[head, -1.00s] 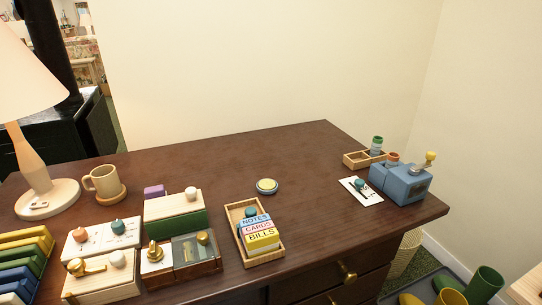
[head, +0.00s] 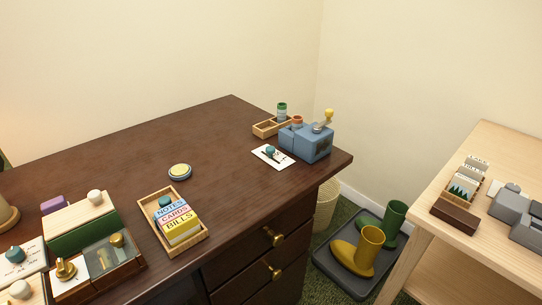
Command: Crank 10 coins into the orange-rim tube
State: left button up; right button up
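A blue coin machine (head: 307,141) stands near the far right corner of the dark wooden desk. Its crank has a yellow knob (head: 329,114). An orange-rimmed tube (head: 297,121) sits upright at the machine's left side, its lower part hidden by the blue body. A green-rimmed tube (head: 282,110) stands in a wooden tray (head: 264,130) behind the machine. No loose coins can be made out. Neither of my grippers shows in the head view.
A white card with a teal knob (head: 271,151) lies left of the machine. A file box (head: 204,237), a round tin (head: 179,171) and other boxes stand on the desk (head: 110,160). The desk's middle is clear.

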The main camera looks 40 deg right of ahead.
aim_at(329, 113)
jog(key=z, duration=1.45)
